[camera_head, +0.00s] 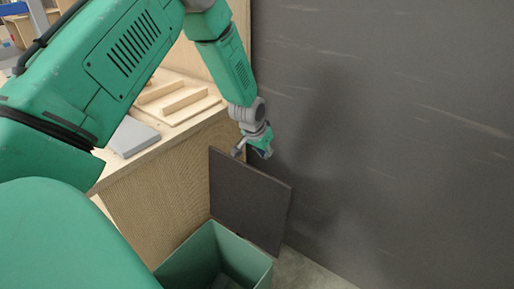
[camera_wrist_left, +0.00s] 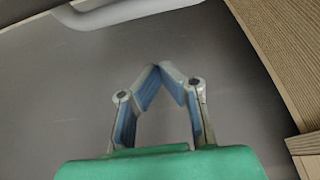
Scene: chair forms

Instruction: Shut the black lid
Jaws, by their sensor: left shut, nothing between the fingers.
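The black lid (camera_head: 250,200) stands open, raised and slightly tilted, at the back edge of a green bin (camera_head: 215,255). The bin's open top shows in the head view, and its lower part is cut off by the frame. My left gripper (camera_head: 262,152) is just above and behind the lid's upper edge, close to the dark wall. In the left wrist view my left gripper (camera_wrist_left: 160,70) is shut, its blue-padded fingertips meeting with nothing between them. Whether it touches the lid cannot be told. My right gripper is not in view.
A dark grey wall (camera_head: 390,130) rises close on the right. A wooden cabinet (camera_head: 160,200) stands left of the bin, with a grey flat object (camera_head: 132,138) and wooden slats (camera_head: 180,100) on top. A strip of floor (camera_head: 305,272) shows right of the bin.

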